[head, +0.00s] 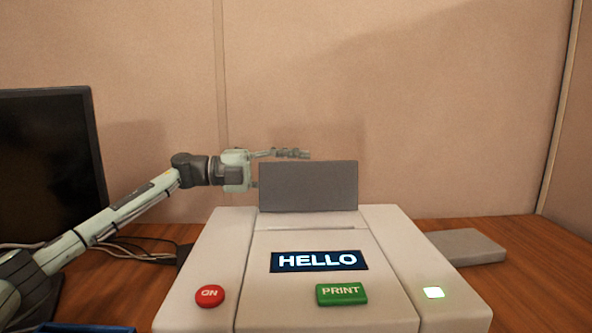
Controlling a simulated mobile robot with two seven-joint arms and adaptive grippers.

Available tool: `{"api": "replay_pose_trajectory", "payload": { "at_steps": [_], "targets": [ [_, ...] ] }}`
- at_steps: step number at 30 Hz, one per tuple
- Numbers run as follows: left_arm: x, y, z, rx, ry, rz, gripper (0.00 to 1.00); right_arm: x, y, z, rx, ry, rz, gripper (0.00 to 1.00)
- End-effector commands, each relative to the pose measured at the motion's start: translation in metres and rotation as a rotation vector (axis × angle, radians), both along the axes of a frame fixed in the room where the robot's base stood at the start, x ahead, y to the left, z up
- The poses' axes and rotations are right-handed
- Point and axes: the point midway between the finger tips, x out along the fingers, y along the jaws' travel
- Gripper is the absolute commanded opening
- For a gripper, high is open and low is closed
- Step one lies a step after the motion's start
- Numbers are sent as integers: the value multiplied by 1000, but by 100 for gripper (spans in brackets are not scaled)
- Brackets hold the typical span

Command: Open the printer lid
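The printer (228,255) is a wide white body on the desk, with a HELLO screen, a red ON button, a green PRINT button and a lit green light. A grey panel (308,187) stands upright at its back; I cannot tell whether this is the lid. My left gripper (286,161) reaches in from the left at the panel's upper left. One finger extends above the panel's top edge. The other is mostly hidden behind the panel, and the fingers look spread apart. Contact with the panel cannot be told. My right gripper is not in view.
A black monitor (45,160) stands on the left, with cables (130,250) behind my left arm. A flat grey slab (466,246) lies on the wooden desk (530,275) right of the printer. A blue edge (85,328) shows at bottom left. The wall is close behind.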

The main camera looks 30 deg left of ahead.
Motion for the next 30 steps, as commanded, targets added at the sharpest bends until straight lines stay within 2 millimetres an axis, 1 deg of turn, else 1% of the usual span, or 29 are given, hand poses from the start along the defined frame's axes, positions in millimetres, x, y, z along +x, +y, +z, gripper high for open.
{"api": "replay_pose_trajectory", "payload": {
  "at_steps": [5, 8, 11, 15, 21, 26, 30],
  "targets": [
    [-1, 1, 1, -1, -1, 0, 45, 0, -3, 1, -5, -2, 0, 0],
    [-5, 8, 1, -1, -1, 2, 45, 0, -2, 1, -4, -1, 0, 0],
    [-13, 22, 0, 2, 1, 3, 45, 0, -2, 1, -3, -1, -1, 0],
    [-29, 49, 0, 1, 2, 5, 45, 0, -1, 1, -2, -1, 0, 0],
    [-50, 82, 0, 1, 3, 3, 45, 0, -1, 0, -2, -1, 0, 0],
    [-60, 98, 0, 0, 1, 2, 45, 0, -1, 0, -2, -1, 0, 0],
    [-63, 102, 1, 0, 0, 0, 45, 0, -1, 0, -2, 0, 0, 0]
  ]
}}
